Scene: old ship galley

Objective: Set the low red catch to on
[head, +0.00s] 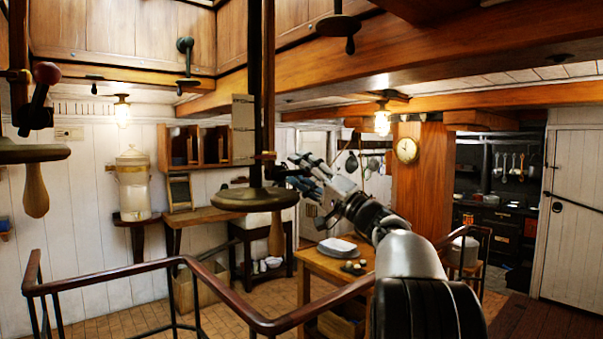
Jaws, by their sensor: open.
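A small red catch (264,155) sits on the dark upright post, just above a round dark disc (256,198). It is small in the head view, and I cannot tell its setting. My gripper (294,171) is open and empty, just right of the post and slightly below the catch. Its fingers point left toward the post. I cannot tell from this view whether a fingertip touches the post. Another dark-red knob (46,72) is on a lever at the far left, higher up.
A brown handrail (180,260) crosses in front. A wooden table (318,264) with white plates (337,246) stands behind my arm. A wooden handle (276,234) hangs below the disc. A ceiling beam (330,55) runs overhead.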

